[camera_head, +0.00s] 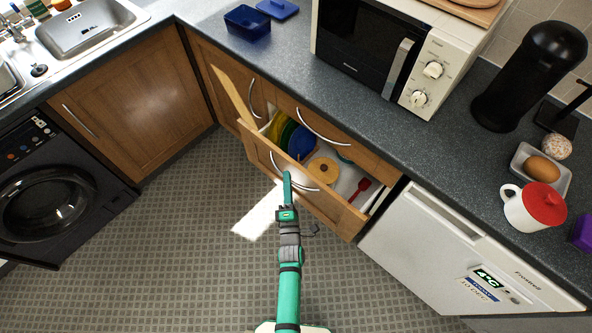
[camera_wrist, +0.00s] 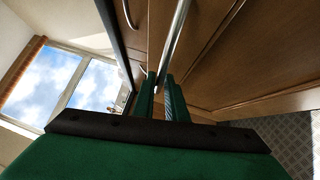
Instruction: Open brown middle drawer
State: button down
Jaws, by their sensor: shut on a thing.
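The brown middle drawer (camera_head: 335,213) is pulled out from the wooden cabinet below the counter, with its inside visible from above. Its curved metal handle (camera_head: 305,187) is on the front face. My gripper (camera_head: 287,174) is at this handle, shut on it. In the wrist view, the green fingers (camera_wrist: 161,88) close around the silver handle bar (camera_wrist: 176,40); the exact contact is partly hidden by the fingers. Inside the drawer are upright coloured plates (camera_head: 299,140), a round yellow-orange item (camera_head: 323,170) and a red utensil (camera_head: 359,188).
Another drawer with a curved handle (camera_head: 322,128) sits just above. A white fridge (camera_head: 430,250) is on the right, a black washing machine (camera_head: 50,190) at left. The tiled floor (camera_head: 190,265) before the drawer is clear.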

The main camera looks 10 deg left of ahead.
jog(key=s+a, duration=1.1)
jog(key=s, duration=0.5)
jog(key=shift+a, duration=0.2)
jog(key=shift+s, duration=0.1)
jog(key=c, duration=1.8)
grip_release()
jog(key=shift+o, duration=0.2)
jog(key=v, duration=1)
jog(key=shift+s, duration=0.45)
